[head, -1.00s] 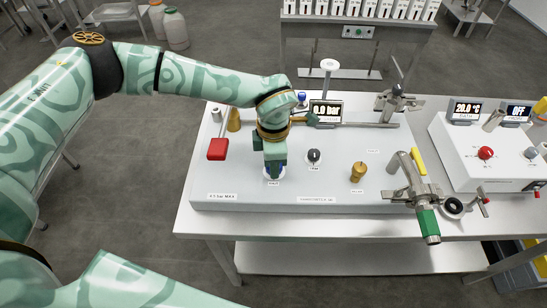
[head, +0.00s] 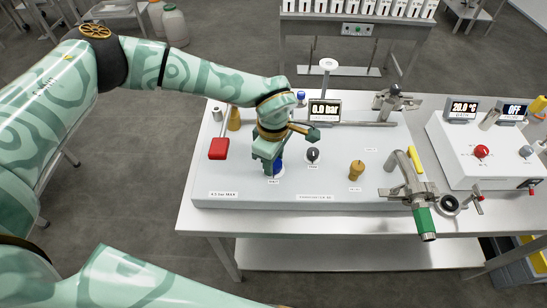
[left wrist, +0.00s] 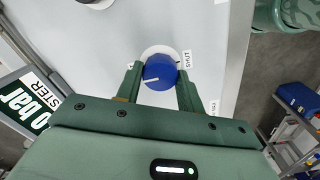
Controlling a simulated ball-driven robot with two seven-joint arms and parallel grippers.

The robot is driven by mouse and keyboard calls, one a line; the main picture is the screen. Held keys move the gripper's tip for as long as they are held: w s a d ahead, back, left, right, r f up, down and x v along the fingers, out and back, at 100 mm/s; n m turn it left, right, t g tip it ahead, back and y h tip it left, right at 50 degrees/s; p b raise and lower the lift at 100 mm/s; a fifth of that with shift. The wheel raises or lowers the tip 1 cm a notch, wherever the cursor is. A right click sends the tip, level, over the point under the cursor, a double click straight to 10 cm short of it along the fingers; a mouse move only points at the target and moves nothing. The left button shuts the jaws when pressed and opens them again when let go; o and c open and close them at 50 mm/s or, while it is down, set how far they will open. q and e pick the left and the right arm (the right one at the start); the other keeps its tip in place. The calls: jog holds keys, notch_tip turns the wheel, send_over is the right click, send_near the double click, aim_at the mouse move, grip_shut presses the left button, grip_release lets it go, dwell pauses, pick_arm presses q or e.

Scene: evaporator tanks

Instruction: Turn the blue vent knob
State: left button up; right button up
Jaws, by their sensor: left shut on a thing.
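The blue vent knob (head: 279,167) sits on the front left of the sloped grey panel (head: 330,180). My left gripper (head: 275,170) comes down over it from above. In the left wrist view the blue knob (left wrist: 157,76), with a white pointer line on its top, sits between the two fingers of my left gripper (left wrist: 160,72). The fingers are shut on its sides. A "SHUT" label (left wrist: 187,60) stands beside the knob's white disc. The gripper body partly hides the knob in the head view. My right gripper is not in view.
A black knob (head: 313,155) and a brass knob (head: 356,170) stand to the right on the panel. A red block (head: 218,149) is at the left. A display (head: 325,111) reads 0.0 bar.

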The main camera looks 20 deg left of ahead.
pick_arm(q)
jog(key=shift+w+r, duration=0.1)
jog(key=shift+r, duration=0.05)
jog(key=o, duration=1)
notch_tip(320, 180, up, 16)
jog(key=shift+r+p, duration=0.1)
jog(key=shift+p, duration=0.35)
